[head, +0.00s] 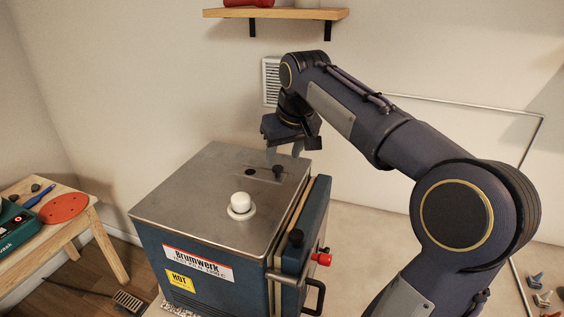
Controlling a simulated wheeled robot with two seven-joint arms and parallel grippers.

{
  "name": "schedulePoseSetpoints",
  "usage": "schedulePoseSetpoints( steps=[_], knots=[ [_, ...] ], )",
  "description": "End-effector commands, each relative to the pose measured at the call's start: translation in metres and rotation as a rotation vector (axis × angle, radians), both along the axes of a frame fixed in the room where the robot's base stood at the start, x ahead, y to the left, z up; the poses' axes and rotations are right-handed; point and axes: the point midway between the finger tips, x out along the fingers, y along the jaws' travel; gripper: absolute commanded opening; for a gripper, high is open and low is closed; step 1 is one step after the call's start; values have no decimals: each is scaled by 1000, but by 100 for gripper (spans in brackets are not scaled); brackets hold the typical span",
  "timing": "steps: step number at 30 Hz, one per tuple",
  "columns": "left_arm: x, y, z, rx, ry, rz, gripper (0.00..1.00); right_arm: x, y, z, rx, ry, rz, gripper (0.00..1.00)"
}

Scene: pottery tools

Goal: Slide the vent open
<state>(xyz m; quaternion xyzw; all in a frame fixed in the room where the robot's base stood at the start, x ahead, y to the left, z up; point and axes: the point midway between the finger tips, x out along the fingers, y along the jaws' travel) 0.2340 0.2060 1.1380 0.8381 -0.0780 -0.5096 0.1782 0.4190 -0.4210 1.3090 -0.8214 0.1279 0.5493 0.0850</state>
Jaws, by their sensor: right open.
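A blue kiln (200,254) with a grey metal top (190,190) stands in the middle. On its top, toward the back right, is a small vent slide (265,176) with a dark knob (278,171) at its right end and a dark round spot (250,172) at its left. My right gripper (284,154) is open and empty, pointing down just above and behind the dark knob. It appears apart from the knob, though the exact gap is hard to judge. My left gripper is not in view.
A white plug (240,205) stands on the kiln top in front of the slide. A red knob (321,259) and dark handle (315,296) stick out at the kiln's right. A wooden table (88,222) stands at left, a shelf (276,14) above, and a wall grille (270,82) behind.

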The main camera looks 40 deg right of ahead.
Motion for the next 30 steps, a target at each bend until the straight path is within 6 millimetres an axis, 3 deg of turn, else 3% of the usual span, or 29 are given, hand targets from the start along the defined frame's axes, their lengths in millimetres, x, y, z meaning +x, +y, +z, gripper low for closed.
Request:
schedulePoseSetpoints(
  steps=[3, 9, 30],
  knots=[
    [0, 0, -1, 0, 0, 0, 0, -7, 2, 19, -1, -4, 0, 47],
    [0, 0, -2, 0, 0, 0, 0, -13, 4, 32, 0, 0, 0, 47],
    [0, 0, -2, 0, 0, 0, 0, -14, 4, 33, 0, 1, -1, 47]
  ],
)
